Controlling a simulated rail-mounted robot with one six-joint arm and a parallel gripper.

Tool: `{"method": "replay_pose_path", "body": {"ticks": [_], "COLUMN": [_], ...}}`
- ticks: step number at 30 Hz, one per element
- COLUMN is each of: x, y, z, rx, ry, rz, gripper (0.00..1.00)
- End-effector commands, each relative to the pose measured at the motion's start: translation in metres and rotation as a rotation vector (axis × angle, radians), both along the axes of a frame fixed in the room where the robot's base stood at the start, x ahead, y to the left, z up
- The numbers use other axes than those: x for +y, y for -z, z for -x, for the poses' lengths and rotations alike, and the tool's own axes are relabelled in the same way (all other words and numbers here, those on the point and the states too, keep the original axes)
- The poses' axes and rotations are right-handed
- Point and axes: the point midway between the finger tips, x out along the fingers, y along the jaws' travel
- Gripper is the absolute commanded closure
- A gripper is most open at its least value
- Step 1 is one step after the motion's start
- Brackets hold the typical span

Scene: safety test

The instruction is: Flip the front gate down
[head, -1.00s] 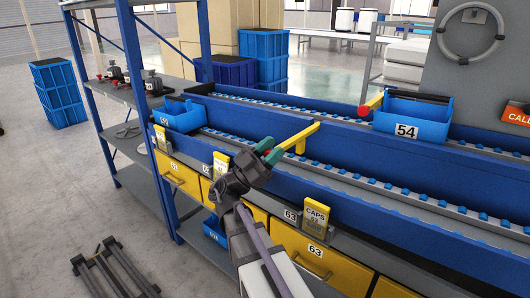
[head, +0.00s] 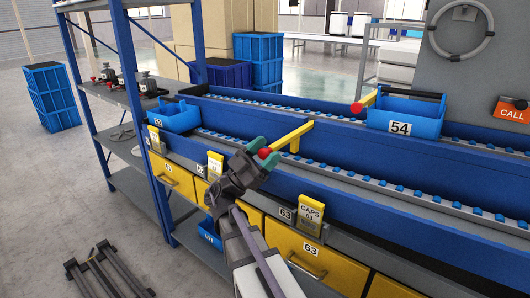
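The front gate (head: 293,137) is a yellow bar at the near conveyor lane, with a red knob (head: 264,153) on its near end. The bar runs from the knob up and right to a bend above the blue divider between the lanes. My gripper (head: 264,153) has green fingertips and is at the knob. The fingers are spread, one on each side of the red knob, and look open. I cannot tell whether either finger touches it. A second gate (head: 370,98) with its own red knob (head: 357,107) is on the far lane.
A blue bin marked 54 (head: 405,116) is on the far lane beside the second gate. Another blue bin (head: 176,117) is at the left end. Yellow label holders (head: 311,216) and drawers (head: 302,258) line the front below the near rail. A blue shelf post (head: 143,110) stands left.

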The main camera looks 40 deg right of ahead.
Motion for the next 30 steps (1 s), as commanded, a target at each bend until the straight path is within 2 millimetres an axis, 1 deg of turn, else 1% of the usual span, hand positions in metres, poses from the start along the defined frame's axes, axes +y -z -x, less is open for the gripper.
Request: {"method": "replay_pose_path", "body": {"ticks": [2,5,8,12,16,18,21,30], "x": [0.0,0.006,0.019,0.045,0.066,0.073,0.077,0.078], "y": [0.0,0.008,0.025,0.052,0.069,0.073,0.074,0.072], "z": [-0.001,-0.003,-0.006,-0.013,-0.018,-0.019,-0.02,-0.019], "rx": [0.001,0.001,-0.001,0.0,0.0,0.0,0.0,0.0], "ry": [-0.001,-0.003,-0.003,-0.004,-0.003,-0.001,0.0,0.0], "rz": [0.0,0.001,0.001,0.0,0.0,0.0,0.0,0.0], "gripper": [0.43,0.43,0.43,0.43,0.43,0.43,0.43,0.43]}}
